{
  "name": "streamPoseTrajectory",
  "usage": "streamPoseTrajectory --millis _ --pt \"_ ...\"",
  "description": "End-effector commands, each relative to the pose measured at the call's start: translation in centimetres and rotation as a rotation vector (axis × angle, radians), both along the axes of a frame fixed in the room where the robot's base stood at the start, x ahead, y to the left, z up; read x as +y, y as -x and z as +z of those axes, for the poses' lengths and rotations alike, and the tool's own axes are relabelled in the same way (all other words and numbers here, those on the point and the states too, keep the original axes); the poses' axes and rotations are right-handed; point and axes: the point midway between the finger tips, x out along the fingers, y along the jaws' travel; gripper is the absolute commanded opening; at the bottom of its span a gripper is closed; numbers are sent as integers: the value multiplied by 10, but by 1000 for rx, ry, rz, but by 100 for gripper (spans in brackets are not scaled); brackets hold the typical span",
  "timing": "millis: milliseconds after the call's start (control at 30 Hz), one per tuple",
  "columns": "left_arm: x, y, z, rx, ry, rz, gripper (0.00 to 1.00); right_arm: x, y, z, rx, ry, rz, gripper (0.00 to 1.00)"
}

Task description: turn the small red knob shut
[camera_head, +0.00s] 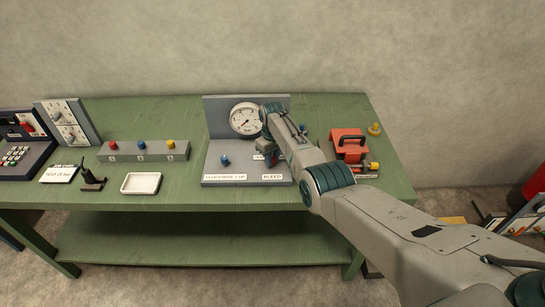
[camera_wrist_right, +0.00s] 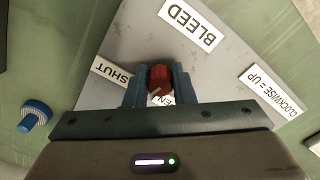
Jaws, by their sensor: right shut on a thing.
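The small red knob (camera_wrist_right: 159,78) shows in the right wrist view between the two blue fingers of my right gripper (camera_wrist_right: 160,88), which is shut on it. A light line marks the knob's face. A "SHUT" label (camera_wrist_right: 112,73) lies left of the knob and a "BLEED" label (camera_wrist_right: 188,22) above it; another label is partly hidden by the fingers. In the head view my right gripper (camera_head: 268,153) reaches down over the grey gauge panel (camera_head: 215,158), and the knob is hidden there. The left gripper is not in view.
The green bench (camera_head: 130,112) has free room behind.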

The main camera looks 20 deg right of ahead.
Motion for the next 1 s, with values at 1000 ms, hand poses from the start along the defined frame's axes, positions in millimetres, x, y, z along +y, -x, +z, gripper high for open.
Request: streamPoseTrajectory --millis 1000 --pt "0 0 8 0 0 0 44 2 -1 2 -4 0 -767 0"
